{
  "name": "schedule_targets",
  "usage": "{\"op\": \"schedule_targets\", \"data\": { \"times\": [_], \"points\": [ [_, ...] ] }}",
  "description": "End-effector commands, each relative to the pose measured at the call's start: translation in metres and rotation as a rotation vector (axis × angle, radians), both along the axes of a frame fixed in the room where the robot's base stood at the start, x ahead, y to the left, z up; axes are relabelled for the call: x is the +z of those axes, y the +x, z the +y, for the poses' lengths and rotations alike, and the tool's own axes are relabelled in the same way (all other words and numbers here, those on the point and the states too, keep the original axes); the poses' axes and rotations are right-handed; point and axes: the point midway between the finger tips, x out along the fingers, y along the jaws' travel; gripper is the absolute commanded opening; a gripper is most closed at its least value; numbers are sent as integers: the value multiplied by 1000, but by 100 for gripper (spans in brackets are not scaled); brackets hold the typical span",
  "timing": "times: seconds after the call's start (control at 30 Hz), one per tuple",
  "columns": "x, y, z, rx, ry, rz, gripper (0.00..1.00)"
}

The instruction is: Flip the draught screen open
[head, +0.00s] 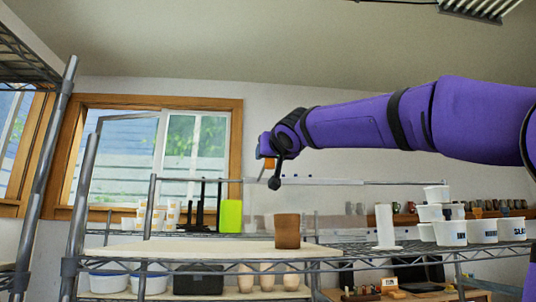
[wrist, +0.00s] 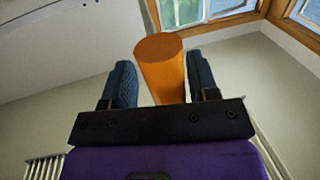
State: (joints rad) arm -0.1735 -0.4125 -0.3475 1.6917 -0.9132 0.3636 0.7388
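The draught screen looks to be the see-through panel (head: 330,212) across the front of the wire shelf in the head view. Its thin pale top edge runs rightward from near my gripper. My gripper (head: 268,172) is at the left end of that edge, a little above it. An orange cylinder (wrist: 160,65) stands between my two dark fingers in the wrist view, and a bit of orange shows at the gripper in the head view. I cannot tell whether the fingers press on the cylinder, or how it joins the screen.
A brown block (head: 287,232) sits on a pale board (head: 205,247) below my gripper. A green item (head: 231,216) and several cups stand behind at left. A white post (head: 386,226) and white tubs (head: 482,231) stand at right. A metal shelf post (head: 42,170) rises at far left.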

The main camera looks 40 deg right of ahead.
Motion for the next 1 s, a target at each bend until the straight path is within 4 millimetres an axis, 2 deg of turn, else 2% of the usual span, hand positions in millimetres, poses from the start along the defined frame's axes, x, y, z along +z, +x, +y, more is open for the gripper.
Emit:
{"op": "schedule_targets", "data": {
  "times": [0.23,0.37,0.47,0.8,1.0],
  "points": [
    [0,1,2,2,-1,0,54],
    [0,-6,4,2,0,-1,54],
    [0,-18,9,2,0,-1,54],
    [0,-74,35,1,-1,-2,54],
    [0,-93,44,1,0,0,54]
  ]
}}
